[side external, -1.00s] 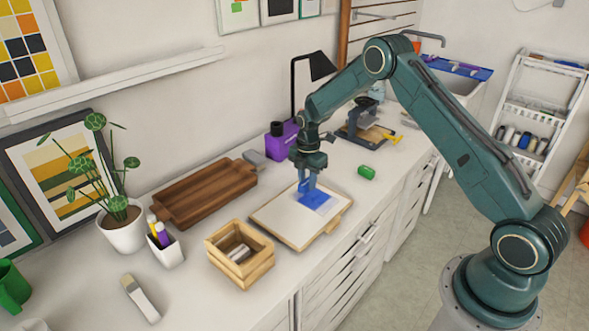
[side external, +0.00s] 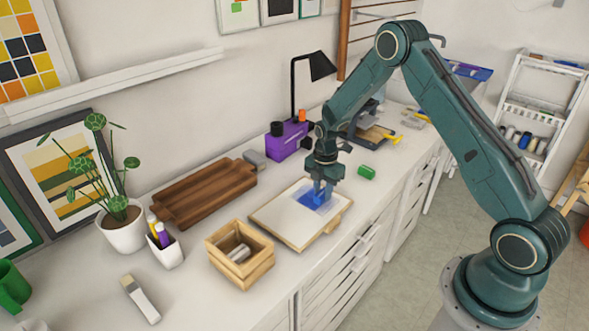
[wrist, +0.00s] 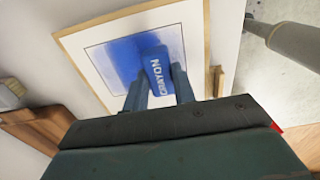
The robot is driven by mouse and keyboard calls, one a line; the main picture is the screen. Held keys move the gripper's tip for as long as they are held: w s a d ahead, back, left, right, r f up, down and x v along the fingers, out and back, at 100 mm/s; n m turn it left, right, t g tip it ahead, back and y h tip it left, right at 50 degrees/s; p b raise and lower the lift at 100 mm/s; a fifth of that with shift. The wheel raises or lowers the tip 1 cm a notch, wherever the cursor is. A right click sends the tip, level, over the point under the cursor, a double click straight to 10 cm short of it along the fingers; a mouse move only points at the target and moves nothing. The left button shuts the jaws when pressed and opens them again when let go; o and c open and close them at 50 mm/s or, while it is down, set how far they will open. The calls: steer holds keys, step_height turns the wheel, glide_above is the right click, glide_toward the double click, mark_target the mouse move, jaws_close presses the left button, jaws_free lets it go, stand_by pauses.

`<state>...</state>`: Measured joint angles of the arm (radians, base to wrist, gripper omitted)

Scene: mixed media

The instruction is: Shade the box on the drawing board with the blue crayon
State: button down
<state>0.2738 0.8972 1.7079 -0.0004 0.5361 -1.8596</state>
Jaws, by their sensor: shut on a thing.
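My gripper (side external: 323,186) is shut on the blue crayon, which is hard to tell from the blue fingers in the side view. In the wrist view the crayon (wrist: 157,72) shows the word CRAYON, held between the fingertips of my gripper (wrist: 160,90). The drawing board (side external: 284,226) lies on the counter with white paper on it. It also shows in the wrist view (wrist: 88,60). I cannot tell if the tip touches the paper.
A wooden crate (side external: 222,262) with pale sticks stands left of the board. A brown wooden board (side external: 203,193) lies behind it. A green cylinder (side external: 366,172) lies right of the board. A purple box (side external: 287,141) and a black lamp (side external: 318,66) stand behind.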

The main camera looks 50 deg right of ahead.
mark_target(307, 195)
steer(key=shift+f, duration=0.6)
stand_by(0.7)
steer(key=shift+w, duration=0.1)
steer(key=shift+w, duration=2.9)
steer(key=shift+s, duration=0.1)
steer(key=shift+s, duration=2.95)
steer(key=shift+w+f, duration=0.1)
steer(key=shift+w, duration=0.05)
steer(key=shift+w, duration=2.85)
steer(key=shift+s, duration=0.1)
